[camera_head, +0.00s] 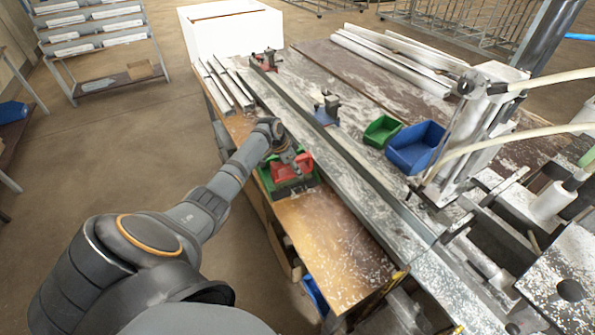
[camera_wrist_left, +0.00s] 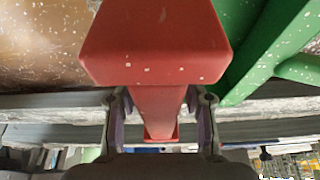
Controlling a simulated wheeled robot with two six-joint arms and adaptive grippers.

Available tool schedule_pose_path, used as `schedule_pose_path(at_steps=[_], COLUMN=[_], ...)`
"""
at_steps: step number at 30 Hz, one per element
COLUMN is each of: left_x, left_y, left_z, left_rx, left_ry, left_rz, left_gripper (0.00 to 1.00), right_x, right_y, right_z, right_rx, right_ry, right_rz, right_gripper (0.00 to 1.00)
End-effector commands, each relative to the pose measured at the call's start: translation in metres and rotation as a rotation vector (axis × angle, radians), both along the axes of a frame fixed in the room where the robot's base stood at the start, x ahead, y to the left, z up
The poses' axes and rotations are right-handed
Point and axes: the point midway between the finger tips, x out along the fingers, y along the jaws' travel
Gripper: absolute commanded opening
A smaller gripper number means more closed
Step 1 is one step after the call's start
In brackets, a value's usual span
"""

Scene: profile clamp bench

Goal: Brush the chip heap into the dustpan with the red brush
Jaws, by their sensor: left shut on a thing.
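My left gripper (camera_head: 297,156) is shut on the red brush (camera_head: 283,172) at the left side of the bench. The brush fills the middle of the left wrist view (camera_wrist_left: 155,45), its handle between the two fingers. The green dustpan (camera_head: 313,182) lies on the wooden strip, and the brush is over it in the head view. Green dustpan parts also show at the right of the wrist view (camera_wrist_left: 265,45). White chips (camera_head: 375,268) lie scattered on the wooden strip's near end; I cannot pick out a distinct heap. My right gripper is not in view.
A long metal rail (camera_head: 350,155) runs beside the wooden strip. A green bin (camera_head: 382,130) and a blue bin (camera_head: 416,148) stand beyond it. Metal profiles (camera_head: 226,85) lie at the far left. A clamp machine (camera_head: 470,130) with hoses stands at right.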

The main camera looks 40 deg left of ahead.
Motion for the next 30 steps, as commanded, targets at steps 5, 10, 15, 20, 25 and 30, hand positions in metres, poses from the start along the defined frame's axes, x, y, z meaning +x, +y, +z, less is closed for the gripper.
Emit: schedule_pose_path(at_steps=[5,10,15,20,25,30], left_x=[0.0,0.0,0.0,0.0,0.0,0.0], left_y=[-0.001,-0.001,-0.001,-0.001,-0.001,-0.001], left_z=[0.002,0.017,0.043,0.063,0.062,0.061], left_rx=[0.0,0.0,0.0,0.0,0.0,0.0], left_ry=[-0.001,-0.001,-0.001,-0.001,-0.001,-0.001], left_rz=[0.0,-0.001,-0.001,0.0,0.0,0.0], left_gripper=[0.11,0.11,0.11,0.11,0.11,0.11], right_x=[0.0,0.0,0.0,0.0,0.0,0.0], right_y=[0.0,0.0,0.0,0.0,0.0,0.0], right_z=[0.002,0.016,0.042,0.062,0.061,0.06], right_rx=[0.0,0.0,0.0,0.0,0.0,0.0], right_ry=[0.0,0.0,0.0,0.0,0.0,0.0], right_rz=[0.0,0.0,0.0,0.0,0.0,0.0], right_gripper=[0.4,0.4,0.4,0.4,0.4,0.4])
